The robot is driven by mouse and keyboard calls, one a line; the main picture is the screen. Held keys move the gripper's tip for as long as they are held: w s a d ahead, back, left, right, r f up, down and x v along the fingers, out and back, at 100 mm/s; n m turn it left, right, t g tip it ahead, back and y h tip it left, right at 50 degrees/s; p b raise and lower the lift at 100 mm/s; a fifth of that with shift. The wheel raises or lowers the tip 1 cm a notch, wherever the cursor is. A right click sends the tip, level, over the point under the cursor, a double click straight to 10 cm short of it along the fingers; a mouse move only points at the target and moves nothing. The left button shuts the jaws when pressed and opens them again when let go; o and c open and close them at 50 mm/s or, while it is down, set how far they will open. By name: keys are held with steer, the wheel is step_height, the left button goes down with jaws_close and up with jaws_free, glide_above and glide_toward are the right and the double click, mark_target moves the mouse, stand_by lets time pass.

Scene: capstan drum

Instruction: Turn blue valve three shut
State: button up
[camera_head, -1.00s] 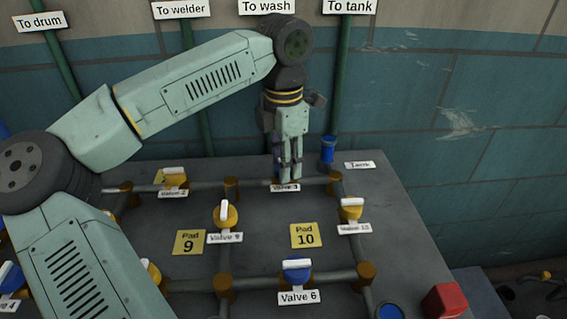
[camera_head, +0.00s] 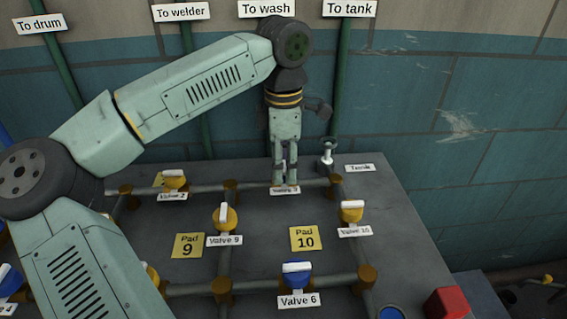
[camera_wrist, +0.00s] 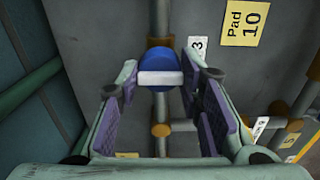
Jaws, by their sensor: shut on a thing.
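Blue valve three (camera_wrist: 166,62) is a round blue knob with a white bar handle (camera_wrist: 162,78), seen between my fingers in the wrist view. The bar lies crosswise to the grey pipe (camera_wrist: 160,20) that it sits on. My gripper (camera_head: 285,180) reaches down onto it from above and is shut on the handle, one finger at each end of the bar. The Valve 3 label (camera_head: 285,190) shows just below my fingertips in the head view. There the fingers hide the valve itself.
Yellow valve 2 (camera_head: 174,180), valve 9 (camera_head: 225,217), valve 10 (camera_head: 351,211) and blue valve 6 (camera_head: 296,275) stand nearby on the pipes. A clear fitting with white inside (camera_head: 327,153) stands right of my gripper. A red block (camera_head: 446,302) lies at front right.

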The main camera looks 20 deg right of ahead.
mark_target(284, 166)
steer(key=o, duration=1.2)
step_height(284, 166, up, 12)
steer(key=shift+r, duration=0.1)
steer(key=shift+s, duration=0.1)
stand_by(0.3)
